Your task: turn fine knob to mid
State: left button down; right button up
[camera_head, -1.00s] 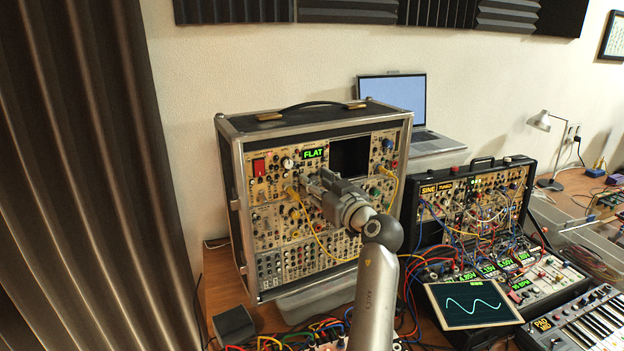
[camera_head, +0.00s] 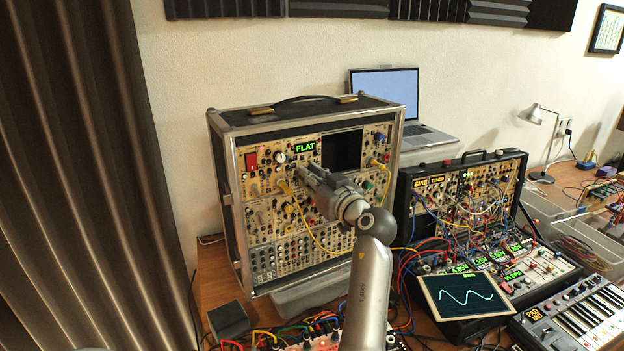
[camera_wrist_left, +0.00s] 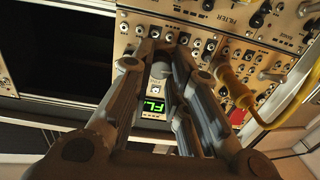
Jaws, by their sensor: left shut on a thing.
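My left gripper (camera_head: 304,175) reaches the panel just below this display. In the left wrist view my left gripper (camera_wrist_left: 165,48) has its fingertips at the panel, shut on what I take to be the fine knob. The knob is mostly hidden between the fingers, and its pointer cannot be read. My right gripper is not in view.
A yellow cable (camera_wrist_left: 290,105) hangs from a jack close beside the fingers. A dark blank screen (camera_head: 342,151) is right of the display. A second case (camera_head: 404,205), a scope screen (camera_head: 465,296) and a keyboard (camera_head: 580,318) fill the right side.

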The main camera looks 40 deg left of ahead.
pick_arm(q)
jog(key=shift+r+m+t+p, duration=0.15)
jog(key=shift+m+p, duration=1.5)
jog(key=shift+m, duration=2.95)
jog(key=shift+m+t+p, duration=0.15)
jog(key=shift+m+p, duration=1.5)
jog(key=shift+m, duration=2.95)
jog(key=c, duration=1.3)
grip_release()
jog(key=shift+c, duration=0.2)
